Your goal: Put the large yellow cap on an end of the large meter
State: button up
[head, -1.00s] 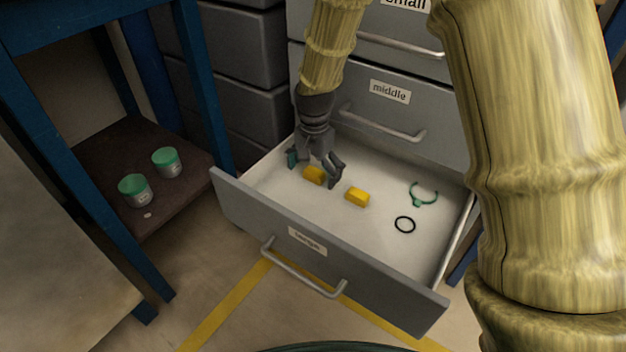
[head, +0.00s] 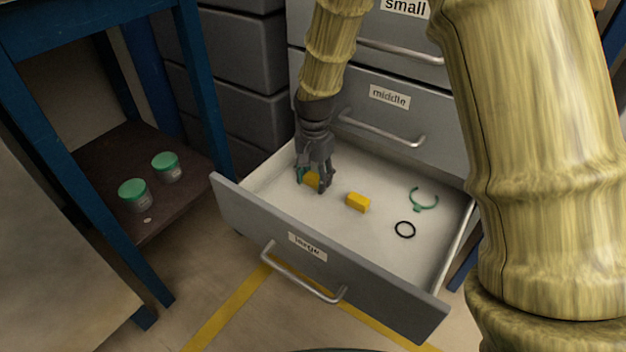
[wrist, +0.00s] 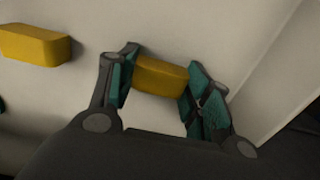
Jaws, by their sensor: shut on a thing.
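Two yellow caps lie in the open drawer labelled "large". My gripper (head: 314,183) is down in the drawer, shut on the left yellow cap (head: 311,180). In the wrist view this held cap (wrist: 160,76) sits between the two green-padded fingers (wrist: 158,88), close to the drawer floor; I cannot tell whether it touches the floor. The second yellow cap (head: 358,202) lies free to the right in the head view, and it also shows at the upper left of the wrist view (wrist: 34,45). The large meter is not in view.
The open drawer (head: 262,219) also holds a green clamp ring (head: 423,199) and a black ring (head: 404,229). The middle drawer (head: 390,125) above is closed. Two green-lidded jars (head: 135,195) stand on a dark shelf at left, beside a blue table leg (head: 207,90).

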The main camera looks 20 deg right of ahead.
aim_at(314, 177)
jog(key=shift+r, duration=0.15)
jog(key=shift+r+p, duration=3.4)
jog(key=shift+p, duration=1)
